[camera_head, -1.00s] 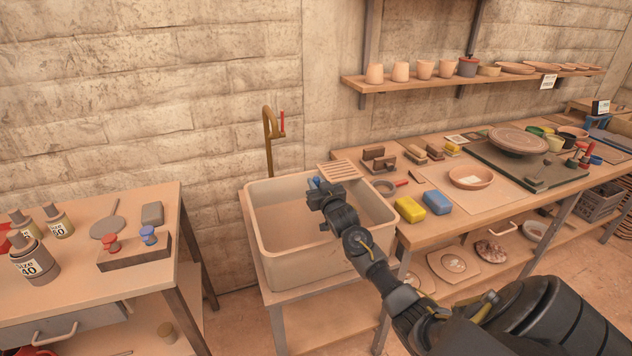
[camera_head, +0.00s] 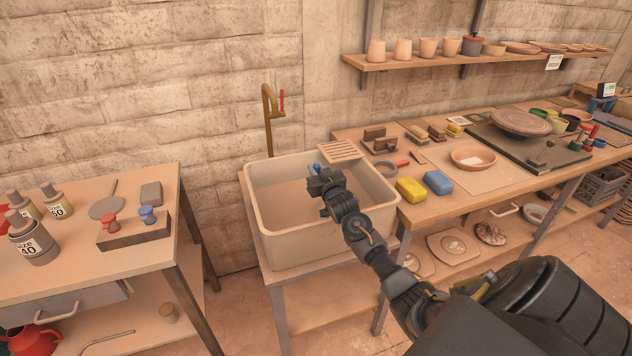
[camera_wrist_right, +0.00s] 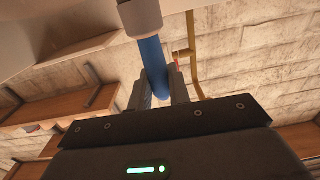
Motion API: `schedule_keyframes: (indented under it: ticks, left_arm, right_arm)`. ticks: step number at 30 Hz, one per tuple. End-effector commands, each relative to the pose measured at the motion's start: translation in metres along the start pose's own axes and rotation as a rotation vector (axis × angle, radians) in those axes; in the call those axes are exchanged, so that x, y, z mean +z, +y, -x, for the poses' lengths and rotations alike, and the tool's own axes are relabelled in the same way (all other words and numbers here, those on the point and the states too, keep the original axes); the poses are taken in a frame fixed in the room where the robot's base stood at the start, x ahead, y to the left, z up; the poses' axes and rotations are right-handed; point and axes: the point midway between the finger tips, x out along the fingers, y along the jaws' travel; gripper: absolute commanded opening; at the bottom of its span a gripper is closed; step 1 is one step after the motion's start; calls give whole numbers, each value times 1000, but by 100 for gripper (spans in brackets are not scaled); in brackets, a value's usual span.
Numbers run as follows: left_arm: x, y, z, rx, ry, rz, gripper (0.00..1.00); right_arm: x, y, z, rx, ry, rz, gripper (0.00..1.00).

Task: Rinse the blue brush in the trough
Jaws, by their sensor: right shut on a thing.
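The pale trough (camera_head: 300,246) stands against the wall in the middle of the head view. My right gripper (camera_head: 318,176) is over the trough's opening, toward its back right. It is shut on the blue brush (camera_head: 316,166), of which only a small blue bit shows there. In the right wrist view the brush's blue handle (camera_wrist_right: 153,62) runs up from between the fingers to a pale grey collar (camera_wrist_right: 140,17). The brush's far end is out of that picture. I cannot tell whether the brush touches the trough or any water. My left gripper is not in view.
A brass tap (camera_head: 268,115) with a red lever rises behind the trough. A slatted wooden rack (camera_head: 340,150) lies at its back right corner. Yellow (camera_head: 411,189) and blue (camera_head: 438,182) sponges sit on the right bench. The left table holds bottles and a stamp block (camera_head: 135,236).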

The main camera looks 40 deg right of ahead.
Motion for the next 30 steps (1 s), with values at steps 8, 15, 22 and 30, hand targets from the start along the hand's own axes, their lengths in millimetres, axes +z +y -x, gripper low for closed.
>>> schedule_keyframes:
  ticks: [8, 15, 22, 30]
  left_arm:
    - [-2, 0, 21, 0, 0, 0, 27]
    - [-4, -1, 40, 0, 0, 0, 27]
    - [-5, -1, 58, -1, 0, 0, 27]
    - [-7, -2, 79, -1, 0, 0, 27]
  right_arm:
    - [-23, 0, 0, 0, 1, 0, 0]
    - [-43, 0, 0, 0, 1, -1, 0]
    - [-63, 0, 0, 0, 1, 0, 0]
    - [-86, 0, 0, 0, 1, 0, 0]
